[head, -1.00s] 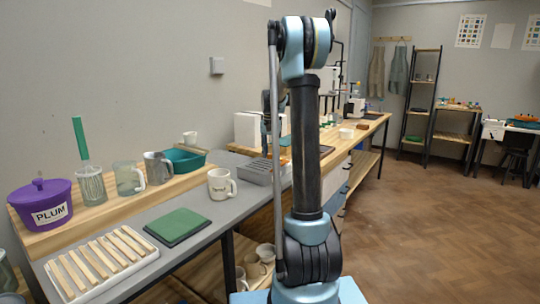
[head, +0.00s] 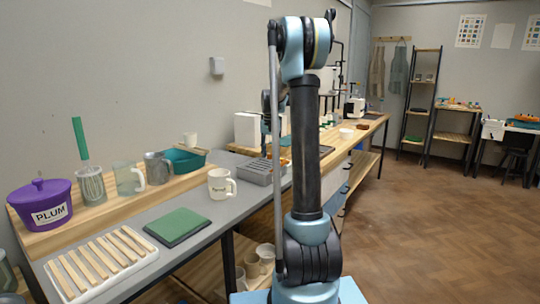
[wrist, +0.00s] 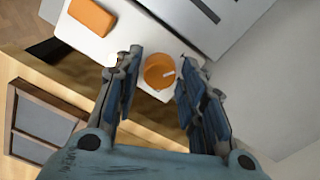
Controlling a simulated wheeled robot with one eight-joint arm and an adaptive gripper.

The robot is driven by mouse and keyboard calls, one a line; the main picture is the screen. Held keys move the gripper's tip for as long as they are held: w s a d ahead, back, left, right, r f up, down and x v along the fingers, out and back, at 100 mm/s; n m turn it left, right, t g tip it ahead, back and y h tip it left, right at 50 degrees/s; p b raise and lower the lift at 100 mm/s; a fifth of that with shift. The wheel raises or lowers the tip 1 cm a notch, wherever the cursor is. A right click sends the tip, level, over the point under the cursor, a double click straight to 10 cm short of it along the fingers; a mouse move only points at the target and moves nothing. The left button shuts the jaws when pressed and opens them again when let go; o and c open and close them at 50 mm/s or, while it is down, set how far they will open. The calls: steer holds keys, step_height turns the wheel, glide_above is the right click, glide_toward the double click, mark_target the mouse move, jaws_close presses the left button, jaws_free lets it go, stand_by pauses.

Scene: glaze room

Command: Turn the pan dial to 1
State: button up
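In the wrist view an orange round dial (wrist: 159,71) with a small white mark on its right part sits on a white surface. I cannot read any numbers around it. My gripper (wrist: 159,60) is open, with one finger on each side of the dial in the picture. Gaps show between the dial and both fingers, and nothing is held. I cannot tell how far the fingertips are above it. In the head view my arm hides the dial and most of the gripper.
An orange block (wrist: 92,17) lies on the same white surface. A grey slotted panel (wrist: 205,14) is beside it, and a dark-paned wooden frame (wrist: 38,120) is at left. In the head view, a cream mug (head: 220,184), a grey slotted tray (head: 259,173) and a purple pot (head: 42,206) stand on the bench.

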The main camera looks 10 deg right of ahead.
step_height(320, 180, up, 12)
stand_by(0.7)
steer(key=shift+s, duration=0.1)
steer(key=s+a+f+n, duration=0.1)
steer(key=s, duration=1.4)
steer(key=s+f+n+t, duration=0.1)
steer(key=s+f, duration=1)
steer(key=s, duration=0.4)
steer(key=s+a+f+n+t, duration=0.1)
steer(key=s+f+n, duration=0.1)
steer(key=s+f, duration=0.9)
steer(key=s, duration=0.4)
steer(key=shift+s, duration=0.15)
